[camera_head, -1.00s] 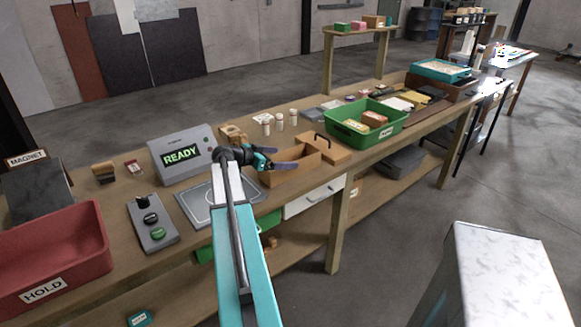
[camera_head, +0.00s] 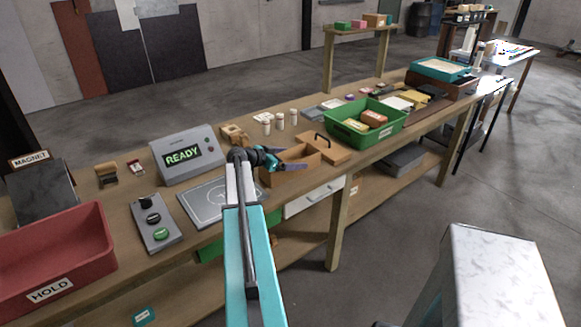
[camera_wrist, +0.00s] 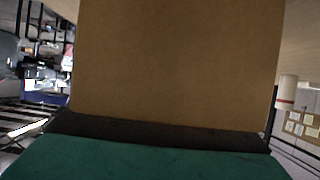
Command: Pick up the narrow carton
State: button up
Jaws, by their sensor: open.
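A brown cardboard carton (camera_head: 287,179) stands on the workbench between the READY display unit and the green crate; I take it for the narrow carton. My gripper (camera_head: 305,160) is open at this carton, its two dark blue-grey fingers reaching over it from the left. The fingers hide part of its top. In the wrist view, a plain brown carton face (camera_wrist: 180,65) fills the middle, very close in front of the dark and teal gripper edge. I cannot tell whether the fingers touch it.
A flat brown piece with a dark handle (camera_head: 322,148) lies just behind the carton. The green crate (camera_head: 343,135) holds small boxes to the right.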

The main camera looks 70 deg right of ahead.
jog(key=c, duration=1.2)
jog(key=shift+o, duration=0.2)
jog(key=shift+r, duration=0.1)
jog(key=shift+r+b, duration=1)
jog(key=shift+r, duration=0.6)
jog(key=a+r+b, duration=0.1)
jog(key=a+b, duration=0.3)
jog(key=a, duration=1.2)
jog(key=shift+r, duration=0.3)
